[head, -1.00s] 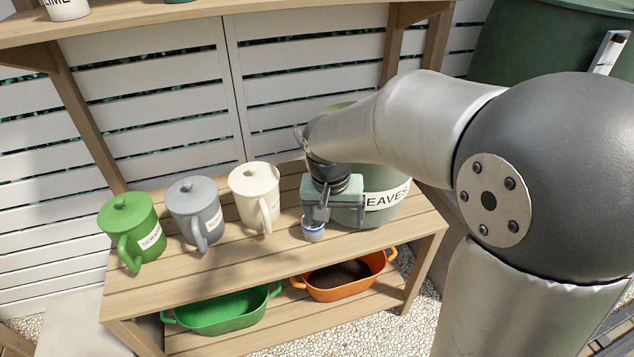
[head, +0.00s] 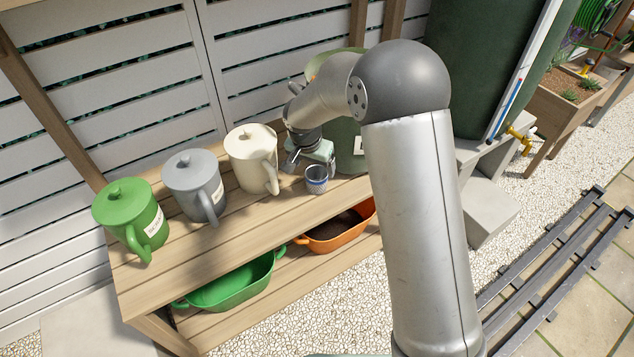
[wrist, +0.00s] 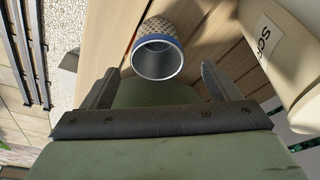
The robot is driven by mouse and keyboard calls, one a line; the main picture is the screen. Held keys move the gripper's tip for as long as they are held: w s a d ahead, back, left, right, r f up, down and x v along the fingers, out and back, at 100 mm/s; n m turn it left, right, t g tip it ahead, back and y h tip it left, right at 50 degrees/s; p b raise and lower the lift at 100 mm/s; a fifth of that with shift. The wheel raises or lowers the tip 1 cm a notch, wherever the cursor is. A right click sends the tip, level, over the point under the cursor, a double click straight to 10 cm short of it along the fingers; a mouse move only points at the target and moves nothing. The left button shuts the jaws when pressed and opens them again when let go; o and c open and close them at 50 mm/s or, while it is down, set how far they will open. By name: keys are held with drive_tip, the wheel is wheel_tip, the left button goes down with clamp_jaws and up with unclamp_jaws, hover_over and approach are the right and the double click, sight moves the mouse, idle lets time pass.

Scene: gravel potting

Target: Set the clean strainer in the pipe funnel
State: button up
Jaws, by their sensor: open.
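The strainer (head: 316,179) is a small perforated metal cup with a blue rim, upright on the wooden bench near its front edge. It also shows in the wrist view (wrist: 160,52), where its open mouth looks empty. My gripper (head: 308,164) is open and empty, just behind and to the left of the strainer in the head view. In the wrist view my two fingers (wrist: 159,82) point toward the strainer, with its rim just beyond the tips and apart from them. I cannot make out a pipe funnel in either view.
Green (head: 130,220), grey (head: 192,185) and cream (head: 249,158) lidded jugs stand left of my gripper, the cream one close. A green bin (head: 347,138) stands behind my arm. Green (head: 232,286) and orange (head: 335,236) tubs sit on the lower shelf. Rails (head: 545,262) lie right.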

sight(317, 176)
drive_tip(key=shift+x, duration=3.5)
drive_tip(key=shift+d, duration=0.15)
drive_tip(key=c, duration=1.2)
drive_tip(key=shift+o, duration=0.2)
drive_tip(key=shift+r, duration=0.2)
